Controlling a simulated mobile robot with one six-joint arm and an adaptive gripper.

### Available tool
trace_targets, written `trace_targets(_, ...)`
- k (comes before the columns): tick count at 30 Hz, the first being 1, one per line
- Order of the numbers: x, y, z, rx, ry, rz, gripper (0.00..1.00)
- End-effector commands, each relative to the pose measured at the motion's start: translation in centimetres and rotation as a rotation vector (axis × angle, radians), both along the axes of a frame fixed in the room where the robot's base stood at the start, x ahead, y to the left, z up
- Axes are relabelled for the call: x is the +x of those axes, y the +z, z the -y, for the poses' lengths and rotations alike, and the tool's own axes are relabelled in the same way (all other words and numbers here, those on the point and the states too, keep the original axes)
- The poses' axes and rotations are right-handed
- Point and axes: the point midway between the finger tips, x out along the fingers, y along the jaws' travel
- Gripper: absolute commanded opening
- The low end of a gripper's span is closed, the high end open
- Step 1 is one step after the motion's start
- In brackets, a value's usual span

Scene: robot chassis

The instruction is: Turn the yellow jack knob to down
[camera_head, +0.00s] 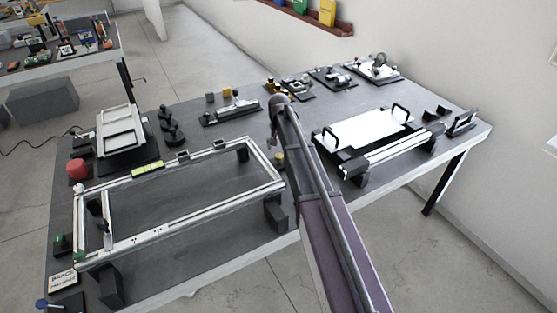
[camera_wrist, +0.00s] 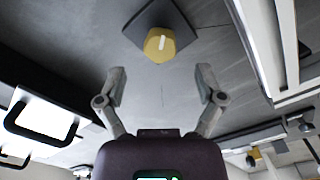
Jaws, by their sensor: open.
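The yellow jack knob (camera_wrist: 159,46) shows in the wrist view at the top middle, with a white mark on its face. It sits on a dark diamond-shaped base (camera_wrist: 163,17) on the grey table. My gripper (camera_wrist: 161,82) is open in the wrist view, its two fingers apart, with the knob beyond and between the fingertips. They do not appear to touch it. In the head view a small part of the knob (camera_head: 279,158) shows beside my arm, which hides the rest. My gripper's fingers are not clear in the head view.
A white-railed frame (camera_head: 110,188) lies left of the knob on the table (camera_head: 190,225). A white panel with black handles (camera_head: 365,132) lies to the right. Several small fixtures stand along the back. A red button (camera_head: 78,169) is at the left edge.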

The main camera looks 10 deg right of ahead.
Motion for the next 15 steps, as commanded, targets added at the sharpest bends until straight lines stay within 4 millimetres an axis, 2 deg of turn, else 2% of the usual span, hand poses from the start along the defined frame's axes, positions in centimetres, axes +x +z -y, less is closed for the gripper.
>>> trace_targets(3, 0.0, -1.3, 0.0, 0.000, 0.000, 0.000, 0.87)
trace_targets(15, 0.0, -3.9, 0.0, 0.000, 0.001, 0.000, 0.87)
